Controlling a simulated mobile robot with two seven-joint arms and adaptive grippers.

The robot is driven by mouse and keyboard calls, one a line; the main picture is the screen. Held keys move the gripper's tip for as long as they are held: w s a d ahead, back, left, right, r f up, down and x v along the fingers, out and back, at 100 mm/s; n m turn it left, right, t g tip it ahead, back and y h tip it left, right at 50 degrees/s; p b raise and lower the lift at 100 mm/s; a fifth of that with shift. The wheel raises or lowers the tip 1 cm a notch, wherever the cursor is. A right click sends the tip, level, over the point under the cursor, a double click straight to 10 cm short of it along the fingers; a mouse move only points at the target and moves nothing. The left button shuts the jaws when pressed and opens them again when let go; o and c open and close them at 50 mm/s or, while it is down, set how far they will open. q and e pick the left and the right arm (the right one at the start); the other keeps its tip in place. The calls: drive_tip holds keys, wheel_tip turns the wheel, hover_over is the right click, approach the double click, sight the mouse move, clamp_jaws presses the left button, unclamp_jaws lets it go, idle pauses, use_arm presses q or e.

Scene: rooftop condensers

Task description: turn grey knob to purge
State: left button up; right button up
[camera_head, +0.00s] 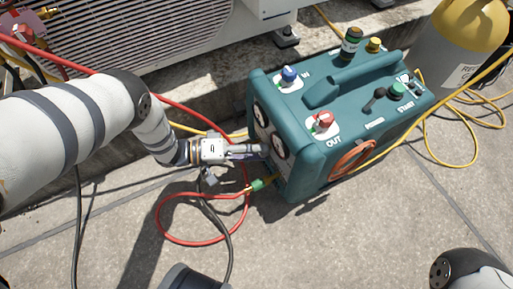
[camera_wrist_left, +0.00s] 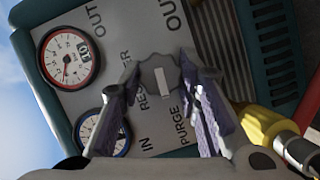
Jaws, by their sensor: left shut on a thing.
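The grey knob (camera_wrist_left: 160,78) sits on the grey front panel of the teal recovery machine (camera_head: 330,132). It has a short white mark, nearly upright in the left wrist view. The word RECOVER (camera_wrist_left: 143,78) is left of the mark and PURGE (camera_wrist_left: 182,125) is below it to the right. I cannot tell exactly which word the mark points to. My left gripper (camera_wrist_left: 160,82) is shut on the knob, one finger on each side. In the head view the left gripper (camera_head: 262,149) reaches the panel's lower front, and the knob is hidden there. My right gripper is out of view.
Two gauges (camera_wrist_left: 70,58) lie left of the knob in the wrist view. A yellow fitting (camera_wrist_left: 262,128) is near the right finger. A red hose (camera_head: 195,243) loops on the paving below my left gripper. A yellow-topped cylinder (camera_head: 465,45) stands behind the machine.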

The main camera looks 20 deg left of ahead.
use_arm(q)
drive_tip(key=shift+s+f, duration=0.1)
drive_tip(key=shift+s, duration=0.05)
idle(0.3)
drive_tip(key=o, duration=1.1)
drive_tip(key=shift+o, duration=0.2)
drive_tip(key=v, duration=1.2)
